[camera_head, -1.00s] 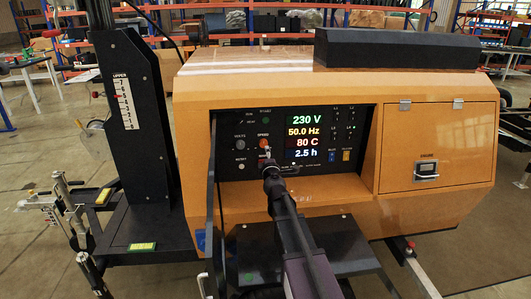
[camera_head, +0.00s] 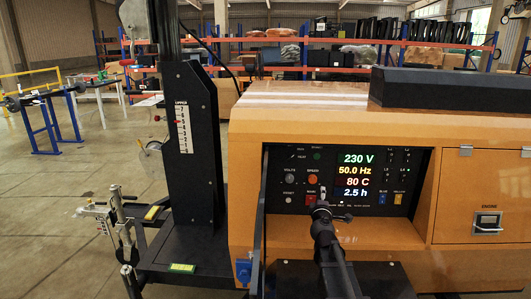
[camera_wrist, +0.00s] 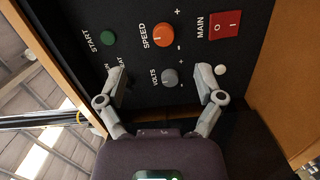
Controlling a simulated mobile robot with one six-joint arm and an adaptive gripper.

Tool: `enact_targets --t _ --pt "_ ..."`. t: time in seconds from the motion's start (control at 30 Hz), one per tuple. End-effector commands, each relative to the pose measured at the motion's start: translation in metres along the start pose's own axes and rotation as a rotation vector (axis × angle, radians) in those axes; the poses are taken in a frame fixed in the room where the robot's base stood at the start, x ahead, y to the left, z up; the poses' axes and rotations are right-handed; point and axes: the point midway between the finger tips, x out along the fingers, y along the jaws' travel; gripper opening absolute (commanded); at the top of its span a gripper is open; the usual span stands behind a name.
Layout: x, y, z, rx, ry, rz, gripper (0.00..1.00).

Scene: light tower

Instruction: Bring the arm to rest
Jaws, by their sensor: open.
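My gripper (camera_wrist: 161,83) is open and empty in the wrist view. Its two grey fingers are spread in front of the black control panel (camera_wrist: 185,15), and the grey VOLTS knob (camera_wrist: 170,76) shows between them. The orange SPEED knob (camera_wrist: 163,35), the green START button (camera_wrist: 107,38) and the red MAIN switch (camera_wrist: 224,25) show beyond the fingers. In the head view my arm reaches up from the bottom to the panel (camera_head: 300,157), and my gripper (camera_head: 322,192) is small and dark there. Whether a finger touches the panel cannot be told.
The panel sits recessed in the orange generator housing (camera_head: 480,262). Its lit display (camera_head: 355,174) reads 230 V, 50.0 Hz, 80 C and 2.5 h. A black mast (camera_head: 190,140) with a scale stands at left. A table (camera_head: 100,84) and shelves stand behind; open floor lies at left.

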Motion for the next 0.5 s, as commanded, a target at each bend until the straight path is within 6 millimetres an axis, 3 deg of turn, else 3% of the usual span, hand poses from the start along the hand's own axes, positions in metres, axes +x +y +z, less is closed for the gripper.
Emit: enact_targets --t 0.23,0.5 --pt "-0.032 0.003 0.036 0.256 -0.243 -0.08 0.86" --pt "-0.087 -0.027 0.064 0.55 -0.544 -0.283 0.86"
